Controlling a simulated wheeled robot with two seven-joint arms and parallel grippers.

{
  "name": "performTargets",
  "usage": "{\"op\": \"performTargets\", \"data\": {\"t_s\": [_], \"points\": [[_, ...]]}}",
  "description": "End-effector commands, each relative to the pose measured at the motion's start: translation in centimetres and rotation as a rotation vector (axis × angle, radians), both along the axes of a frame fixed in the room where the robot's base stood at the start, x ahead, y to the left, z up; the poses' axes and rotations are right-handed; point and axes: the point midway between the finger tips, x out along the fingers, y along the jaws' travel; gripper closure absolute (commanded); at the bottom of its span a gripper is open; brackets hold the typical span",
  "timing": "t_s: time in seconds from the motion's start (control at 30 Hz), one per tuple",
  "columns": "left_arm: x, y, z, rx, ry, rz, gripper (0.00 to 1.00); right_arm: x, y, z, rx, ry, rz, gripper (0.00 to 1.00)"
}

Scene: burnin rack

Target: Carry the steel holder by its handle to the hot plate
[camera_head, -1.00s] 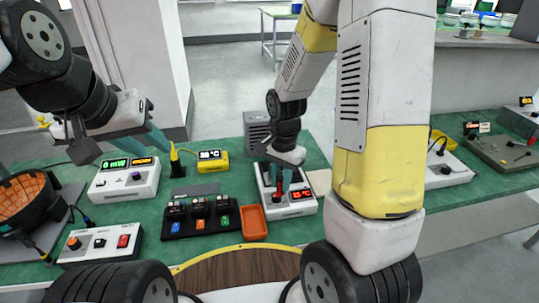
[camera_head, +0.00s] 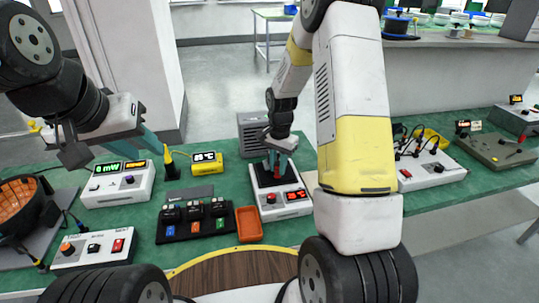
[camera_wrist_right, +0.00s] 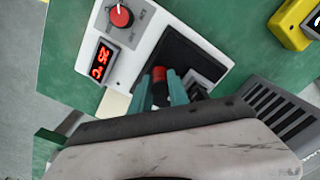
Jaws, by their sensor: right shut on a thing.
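The hot plate (camera_head: 298,209) is a white box with a dark square top, a red knob and a red display, at the table's middle. It also shows in the right wrist view (camera_wrist_right: 147,22). My right gripper (camera_head: 276,163) is shut on the red handle of the steel holder (camera_wrist_right: 159,73), over the dark top. The holder's body is mostly hidden by the fingers; I cannot tell whether it touches the plate. My left gripper (camera_head: 112,150) is open and empty, above the white meter box at left.
A black tray with several modules (camera_head: 196,222) and an orange tray (camera_head: 249,224) lie left of the hot plate. A yellow meter (camera_head: 207,163) and a grey vented box (camera_head: 252,132) stand behind. A white switch box (camera_head: 95,249) and an orange bowl (camera_head: 18,212) are at left.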

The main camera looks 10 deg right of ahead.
Motion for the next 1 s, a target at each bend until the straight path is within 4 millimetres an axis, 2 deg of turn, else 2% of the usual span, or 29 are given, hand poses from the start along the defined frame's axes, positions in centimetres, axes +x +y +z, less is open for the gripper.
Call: {"op": "performTargets", "data": {"t_s": [0.37,0.4,0.5,0.83,1.0], "points": [[0.0,0.0,0.0,0.000,0.000,0.000,0.64,0.0,0.0,-0.7,0.001,-0.001,0.000,1.00],[0.0,0.0,0.0,0.000,0.000,0.000,0.64,0.0,0.0,-0.7,0.001,-0.001,0.000,0.77],[0.0,0.0,0.0,0.000,0.000,0.000,0.64,0.0,0.0,-0.7,0.001,-0.001,0.000,0.57],[0.0,0.0,0.0,0.000,0.000,0.000,0.64,0.0,0.0,-0.6,0.001,-0.001,0.000,0.57],[0.0,0.0,0.0,0.000,0.000,0.000,0.64,0.1,0.0,1.2,0.000,-0.004,0.000,0.57]]}}
